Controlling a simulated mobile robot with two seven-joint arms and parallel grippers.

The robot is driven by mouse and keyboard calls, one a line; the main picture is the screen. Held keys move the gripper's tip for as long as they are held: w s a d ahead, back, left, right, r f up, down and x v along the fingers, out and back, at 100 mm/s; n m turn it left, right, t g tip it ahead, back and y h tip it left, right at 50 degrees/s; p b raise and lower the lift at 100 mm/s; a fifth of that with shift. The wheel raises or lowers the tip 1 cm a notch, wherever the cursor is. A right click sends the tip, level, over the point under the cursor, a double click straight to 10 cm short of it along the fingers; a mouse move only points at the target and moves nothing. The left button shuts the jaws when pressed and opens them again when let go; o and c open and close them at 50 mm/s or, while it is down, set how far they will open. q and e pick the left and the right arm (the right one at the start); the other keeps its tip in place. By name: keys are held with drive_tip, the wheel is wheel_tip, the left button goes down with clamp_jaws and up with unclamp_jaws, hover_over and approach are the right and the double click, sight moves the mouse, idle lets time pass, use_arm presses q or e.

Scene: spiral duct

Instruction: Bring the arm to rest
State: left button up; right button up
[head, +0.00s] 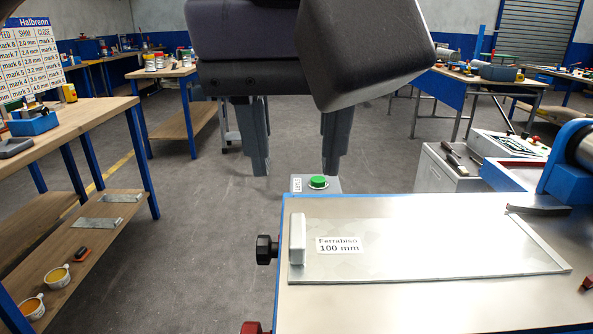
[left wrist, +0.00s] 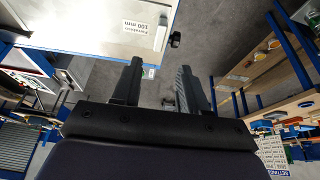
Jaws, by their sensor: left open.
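My left gripper (head: 296,165) hangs large at the top middle of the head view, its two dark fingers pointing down and well apart. It is open with nothing between the fingers. Its fingers also show in the left wrist view (left wrist: 160,90), with only floor between them. In the head view it appears above and behind the machine table (head: 400,310), near a green button (head: 318,182) on a grey box. A dark arm link of mine covers part of the upper view. My right gripper is not in view.
A blue machine with a roller (head: 570,170) stands at right. A wooden workbench with shelf (head: 80,125) stands at left. Grey floor (head: 200,230) between is clear.

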use_arm(q)
drive_tip(key=shift+s+r, duration=0.2)
drive_tip(key=shift+r, duration=0.25)
